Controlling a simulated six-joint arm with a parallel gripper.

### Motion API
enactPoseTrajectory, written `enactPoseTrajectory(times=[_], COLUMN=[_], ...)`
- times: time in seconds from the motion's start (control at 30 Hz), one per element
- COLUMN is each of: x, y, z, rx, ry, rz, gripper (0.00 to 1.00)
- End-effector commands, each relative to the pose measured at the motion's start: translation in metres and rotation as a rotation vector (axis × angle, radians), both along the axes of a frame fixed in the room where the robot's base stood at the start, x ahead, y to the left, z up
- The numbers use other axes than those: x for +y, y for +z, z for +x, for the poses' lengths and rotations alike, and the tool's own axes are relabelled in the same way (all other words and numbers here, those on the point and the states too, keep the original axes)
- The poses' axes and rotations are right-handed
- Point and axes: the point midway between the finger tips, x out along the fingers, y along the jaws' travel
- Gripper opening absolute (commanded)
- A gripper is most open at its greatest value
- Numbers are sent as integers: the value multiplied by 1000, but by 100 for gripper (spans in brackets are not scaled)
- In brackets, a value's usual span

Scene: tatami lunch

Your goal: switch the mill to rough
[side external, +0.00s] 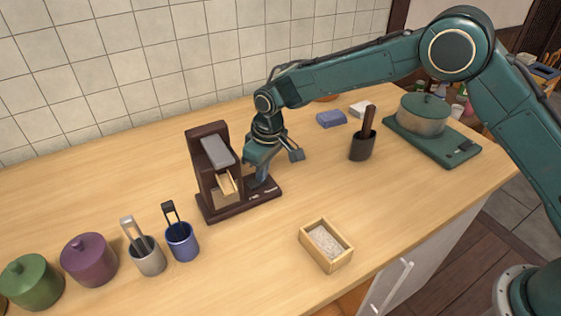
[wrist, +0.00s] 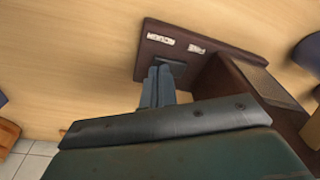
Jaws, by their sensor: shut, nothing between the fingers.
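The mill (side external: 205,160) is a dark brown wooden stand with a grey block on top and a small light wood piece in its front opening. Its base (side external: 232,211) carries two small white labels, which also show in the wrist view (wrist: 160,39) and (wrist: 196,48); their writing is too small to read. My gripper (side external: 262,180) is shut and empty, pointing down over the right part of the base. In the wrist view its fingertips (wrist: 158,78) are close beside a dark patch (wrist: 175,66) near the labels. I cannot tell whether they touch it, nor the switch's position.
A wooden box of pale grains (side external: 314,263) stands at the front. Grey (side external: 150,259) and blue (side external: 182,242) cups with utensils stand left of the mill, beside purple (side external: 88,258) and green (side external: 33,283) lidded pots. A dark cup (side external: 361,147) and a scale with a pot (side external: 424,114) are right.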

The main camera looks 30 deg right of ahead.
Motion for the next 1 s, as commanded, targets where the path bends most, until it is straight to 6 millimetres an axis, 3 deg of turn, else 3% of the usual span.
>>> enactPoseTrajectory(times=[0.43, 1.0], x=[0, 0], y=[0, 31], z=[0, 0], rx=[0, -2], ry=[1, 0], rz=[0, 1], gripper=[0, 0])
